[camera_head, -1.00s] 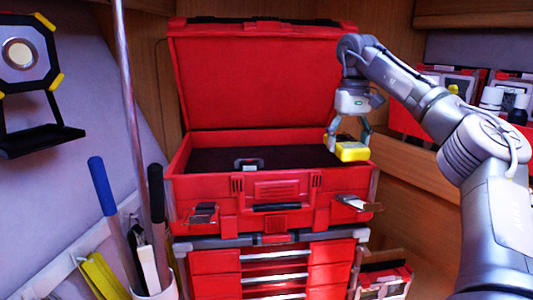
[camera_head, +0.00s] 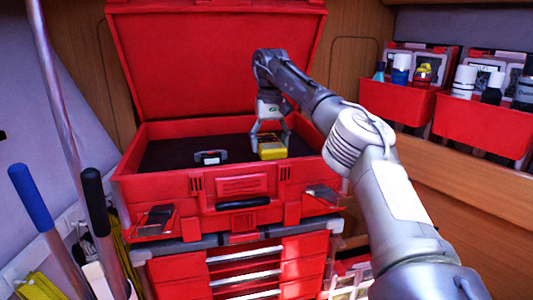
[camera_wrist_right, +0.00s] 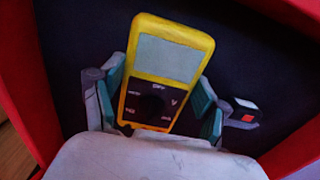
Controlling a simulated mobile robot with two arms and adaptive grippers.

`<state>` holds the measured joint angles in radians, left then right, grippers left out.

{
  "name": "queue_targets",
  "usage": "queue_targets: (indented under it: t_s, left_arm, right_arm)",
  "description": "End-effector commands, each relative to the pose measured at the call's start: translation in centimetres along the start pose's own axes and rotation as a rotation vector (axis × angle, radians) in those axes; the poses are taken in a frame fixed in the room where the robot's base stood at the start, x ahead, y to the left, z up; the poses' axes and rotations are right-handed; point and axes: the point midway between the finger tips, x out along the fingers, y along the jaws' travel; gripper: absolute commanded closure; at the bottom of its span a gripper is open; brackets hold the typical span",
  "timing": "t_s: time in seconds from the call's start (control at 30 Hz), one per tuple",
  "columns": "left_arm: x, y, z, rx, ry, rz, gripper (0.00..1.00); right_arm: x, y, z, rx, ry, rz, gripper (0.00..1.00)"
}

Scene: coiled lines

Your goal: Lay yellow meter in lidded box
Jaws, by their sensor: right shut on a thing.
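The yellow meter (camera_head: 272,148) is held in my right gripper (camera_head: 270,138), over the right part of the open lidded box (camera_head: 190,188). In the right wrist view the meter (camera_wrist_right: 165,75) sits between the two fingers of the gripper (camera_wrist_right: 155,108), its screen and dial facing the camera. The dark floor of the box lies behind it. I cannot tell whether the meter touches the floor. The red lid (camera_head: 215,60) stands open at the back. My left gripper is not in view.
A small black and white object (camera_head: 211,157) lies inside the box, left of the meter. Red bins (camera_head: 397,99) with bottles hang on the right wall. Long-handled tools (camera_head: 35,205) stand at the left. The left part of the box floor is clear.

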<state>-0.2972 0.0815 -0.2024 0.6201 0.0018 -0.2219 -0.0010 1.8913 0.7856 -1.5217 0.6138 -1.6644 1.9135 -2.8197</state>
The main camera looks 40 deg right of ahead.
Motion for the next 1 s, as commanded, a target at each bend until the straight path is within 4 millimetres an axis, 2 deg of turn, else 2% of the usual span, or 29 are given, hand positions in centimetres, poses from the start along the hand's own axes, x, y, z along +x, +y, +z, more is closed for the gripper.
queue_targets:
  t_s: [0.3,0.57,0.7,0.73,0.87,1.0]
  left_arm:
    - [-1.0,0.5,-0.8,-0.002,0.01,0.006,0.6]
    - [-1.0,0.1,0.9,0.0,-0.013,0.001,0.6]
    - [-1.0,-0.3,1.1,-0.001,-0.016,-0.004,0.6]
    - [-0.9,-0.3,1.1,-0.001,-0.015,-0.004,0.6]
    - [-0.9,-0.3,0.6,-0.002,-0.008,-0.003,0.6]
    - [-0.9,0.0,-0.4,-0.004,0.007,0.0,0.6]
  right_arm:
    - [2.9,-0.3,1.0,0.0,0.009,0.0,0.68]
    - [3.2,-0.3,0.9,0.001,0.009,0.0,0.68]
    - [3.6,-0.3,0.9,0.001,0.008,0.001,0.68]
    - [3.7,-0.3,0.9,0.001,0.007,0.001,0.24]
    - [3.6,-0.3,0.9,0.001,0.009,0.001,0.02]
    - [3.5,-0.3,1.0,0.001,0.009,0.001,0.01]
